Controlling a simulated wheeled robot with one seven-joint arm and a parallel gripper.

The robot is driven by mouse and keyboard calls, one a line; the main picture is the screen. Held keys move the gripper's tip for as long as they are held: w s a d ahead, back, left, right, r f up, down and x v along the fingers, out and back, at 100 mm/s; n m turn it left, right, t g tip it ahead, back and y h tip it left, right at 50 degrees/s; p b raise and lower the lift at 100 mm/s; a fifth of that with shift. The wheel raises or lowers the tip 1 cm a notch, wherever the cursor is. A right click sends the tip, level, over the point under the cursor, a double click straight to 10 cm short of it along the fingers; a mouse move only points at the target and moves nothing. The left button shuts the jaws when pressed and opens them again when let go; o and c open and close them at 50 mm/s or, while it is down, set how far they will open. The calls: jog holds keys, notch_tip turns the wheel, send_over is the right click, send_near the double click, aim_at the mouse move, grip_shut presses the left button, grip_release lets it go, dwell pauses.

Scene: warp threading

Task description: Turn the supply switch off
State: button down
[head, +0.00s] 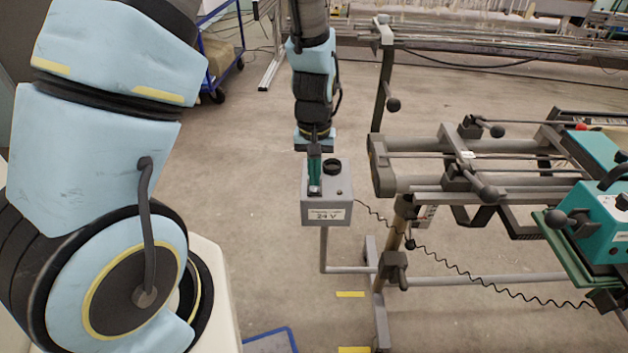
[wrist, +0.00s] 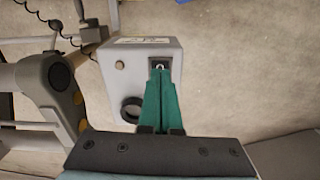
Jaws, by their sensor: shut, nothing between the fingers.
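The supply box (head: 326,211) is a grey box with a "24 V" label on its front, mounted on a stand. It also shows in the wrist view (wrist: 112,70). Its switch (wrist: 158,66) shows as a small metal tip in a dark plate on the top face. My gripper (head: 314,190) points down over the left part of the box top, with its green fingers shut. In the wrist view the fingertips (wrist: 159,74) are right at the switch, partly hiding it. I cannot tell whether they touch it or which way the switch is set.
A round black knob (head: 332,166) and a small button (head: 339,192) sit beside the switch on the box top. A coiled black cable (head: 455,266) runs from the box to the right. The metal machine frame (head: 440,190) stands close on the right. Floor left of the box is clear.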

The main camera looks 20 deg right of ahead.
aim_at(314, 190)
jog(key=shift+r+p, duration=1.95)
jog(key=shift+r, duration=0.7)
